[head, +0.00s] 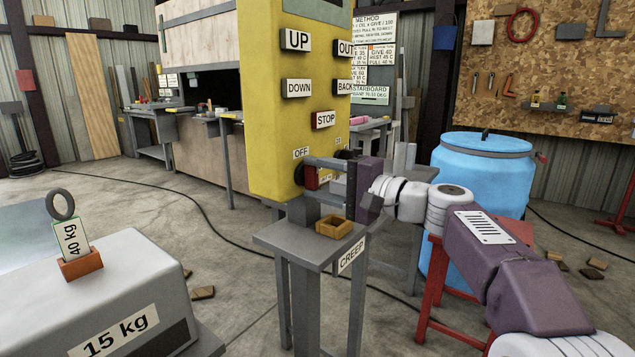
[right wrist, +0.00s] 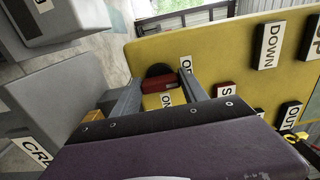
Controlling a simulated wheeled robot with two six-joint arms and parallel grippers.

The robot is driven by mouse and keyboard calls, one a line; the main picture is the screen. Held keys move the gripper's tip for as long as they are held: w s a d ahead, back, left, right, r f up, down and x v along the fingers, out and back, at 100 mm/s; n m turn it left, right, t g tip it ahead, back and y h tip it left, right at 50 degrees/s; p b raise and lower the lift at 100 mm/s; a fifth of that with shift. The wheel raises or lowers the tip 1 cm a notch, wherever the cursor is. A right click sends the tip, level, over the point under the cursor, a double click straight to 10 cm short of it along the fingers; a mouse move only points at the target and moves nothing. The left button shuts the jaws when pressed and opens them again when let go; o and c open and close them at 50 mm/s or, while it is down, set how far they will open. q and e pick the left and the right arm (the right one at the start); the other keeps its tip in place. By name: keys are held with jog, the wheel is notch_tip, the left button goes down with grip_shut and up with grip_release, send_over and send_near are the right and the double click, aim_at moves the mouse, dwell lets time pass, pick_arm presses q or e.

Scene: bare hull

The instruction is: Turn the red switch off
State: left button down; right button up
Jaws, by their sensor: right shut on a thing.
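The red switch (head: 311,178) sits low on the yellow control panel (head: 262,100), on a dark round base. An OFF label (head: 301,152) is just above it. My left gripper is not in view.
A grey stand marked CREEP (head: 285,240) with a small orange tray (head: 335,227) is just below my gripper. A 15 kg block (head: 100,290) is front left. A blue barrel (head: 480,170) stands behind my right arm. A cable crosses the floor.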

jog(key=shift+f, duration=0.1)
jog(key=o, duration=1.4)
jog(key=v, duration=0.9)
